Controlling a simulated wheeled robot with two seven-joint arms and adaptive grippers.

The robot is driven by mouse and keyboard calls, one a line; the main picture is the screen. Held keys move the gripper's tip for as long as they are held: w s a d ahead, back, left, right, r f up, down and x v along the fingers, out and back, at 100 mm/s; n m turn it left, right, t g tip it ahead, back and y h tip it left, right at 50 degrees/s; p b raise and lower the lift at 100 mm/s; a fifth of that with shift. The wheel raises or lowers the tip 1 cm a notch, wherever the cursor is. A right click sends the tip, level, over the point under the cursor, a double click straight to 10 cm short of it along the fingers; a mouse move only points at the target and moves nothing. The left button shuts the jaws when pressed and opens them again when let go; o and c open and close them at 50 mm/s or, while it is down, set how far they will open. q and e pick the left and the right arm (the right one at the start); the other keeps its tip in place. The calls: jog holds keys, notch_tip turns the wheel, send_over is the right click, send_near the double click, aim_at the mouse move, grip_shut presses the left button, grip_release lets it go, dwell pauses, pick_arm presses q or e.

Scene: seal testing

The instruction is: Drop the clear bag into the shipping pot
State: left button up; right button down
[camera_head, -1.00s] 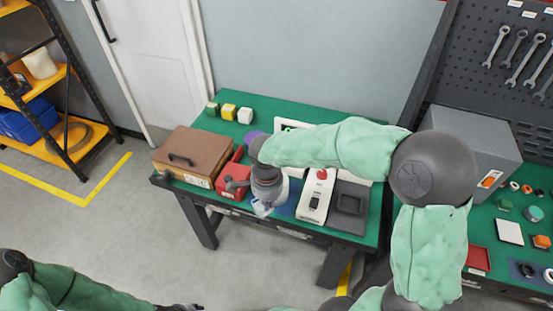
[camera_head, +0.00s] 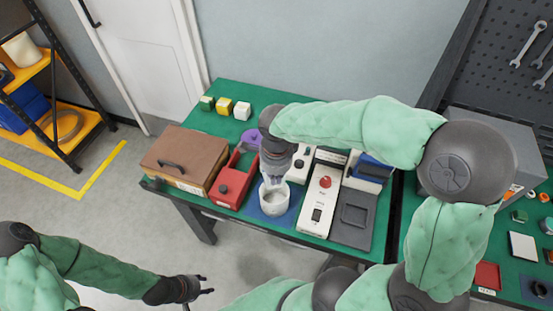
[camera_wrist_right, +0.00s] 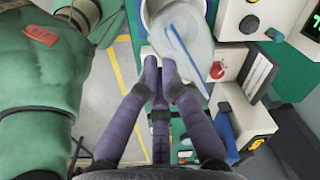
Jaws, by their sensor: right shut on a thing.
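The white round pot (camera_head: 273,205) stands on a blue mat (camera_head: 258,212) near the front edge of the green table. My right gripper (camera_head: 275,178) is directly above it, pointing down. In the right wrist view, my right gripper (camera_wrist_right: 166,72) is shut on the clear bag (camera_wrist_right: 188,42), which has a blue strip along it. The bag hangs over the mouth of the pot (camera_wrist_right: 148,12), which is partly hidden behind it. I cannot tell how far the bag reaches inside. My left gripper (camera_head: 206,285) is open and empty, away from the table at the lower left.
Left of the pot are a red device (camera_head: 232,184) and a brown case (camera_head: 183,165). Right of it stands a white machine with a red button (camera_head: 322,196), beside a grey unit (camera_head: 353,215). Several small blocks (camera_head: 223,106) sit at the back left. The floor in front is clear.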

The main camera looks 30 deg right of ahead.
aim_at(276, 185)
jog(key=shift+w+d+f, duration=0.1)
jog(key=shift+w+d, duration=0.1)
jog(key=shift+w, duration=0.1)
notch_tip(276, 185, down, 2)
jog(key=shift+s+a+f+b, duration=0.15)
jog(key=shift+f+b, duration=0.1)
jog(key=shift+b, duration=0.75)
jog(key=shift+f+b, duration=0.9)
jog(key=shift+f, duration=0.45)
jog(key=shift+f+b, duration=1.65)
jog(key=shift+f, duration=0.2)
jog(key=shift+r, duration=0.1)
jog(key=c, duration=1.3)
grip_release()
jog(key=shift+c, duration=0.2)
